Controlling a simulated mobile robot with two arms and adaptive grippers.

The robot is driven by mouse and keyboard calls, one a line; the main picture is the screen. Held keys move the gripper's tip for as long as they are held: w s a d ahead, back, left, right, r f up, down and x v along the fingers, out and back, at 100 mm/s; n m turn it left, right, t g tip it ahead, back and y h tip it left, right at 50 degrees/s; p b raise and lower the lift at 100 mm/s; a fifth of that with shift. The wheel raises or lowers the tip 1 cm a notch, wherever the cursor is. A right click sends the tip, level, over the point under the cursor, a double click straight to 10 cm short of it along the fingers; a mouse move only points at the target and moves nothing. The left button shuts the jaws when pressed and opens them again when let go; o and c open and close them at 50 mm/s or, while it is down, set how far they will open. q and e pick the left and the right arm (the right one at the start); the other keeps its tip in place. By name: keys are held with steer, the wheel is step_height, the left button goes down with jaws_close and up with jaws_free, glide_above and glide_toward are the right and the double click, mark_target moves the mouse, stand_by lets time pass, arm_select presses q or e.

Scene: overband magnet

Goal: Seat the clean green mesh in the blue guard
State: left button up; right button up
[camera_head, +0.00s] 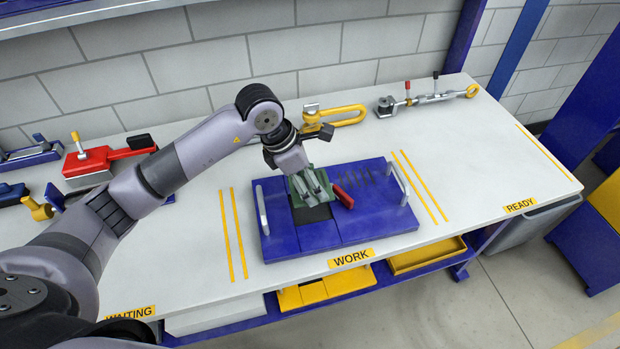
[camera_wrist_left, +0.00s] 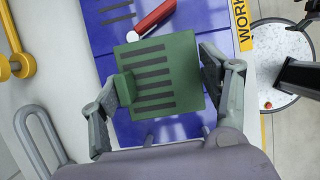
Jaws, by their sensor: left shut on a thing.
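The green mesh (camera_wrist_left: 183,62) is a square plate with several dark slots and a raised tab on its left side in the left wrist view. My left gripper (camera_head: 313,190) is shut on it, with a finger at each side (camera_wrist_left: 166,95). The blue guard (camera_head: 375,218) lies on the table in the middle WORK area, with a grey handle at each end. The mesh is over the left-middle part of the guard, above a dark patch (camera_head: 312,214). Whether it touches the guard cannot be told.
A red lever (camera_head: 344,196) on the guard lies close to the mesh's right side, beside several dark slots. A yellow clamp (camera_head: 343,116) and a metal tool with a yellow ring (camera_head: 428,98) lie behind. A red tool (camera_head: 90,162) is at left. The table's right end is clear.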

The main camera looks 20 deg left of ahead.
arm_select(q)
steer(key=shift+f+b, duration=0.6)
steer(key=shift+f, duration=0.3)
steer(key=shift+f+b, duration=1.65)
steer(key=shift+f, duration=0.25)
steer(key=shift+b, duration=0.55)
steer(key=shift+f+b, duration=0.95)
steer(key=shift+f, duration=0.05)
steer(key=o, duration=1.2)
steer(key=shift+o, duration=0.2)
steer(key=shift+r, duration=0.1)
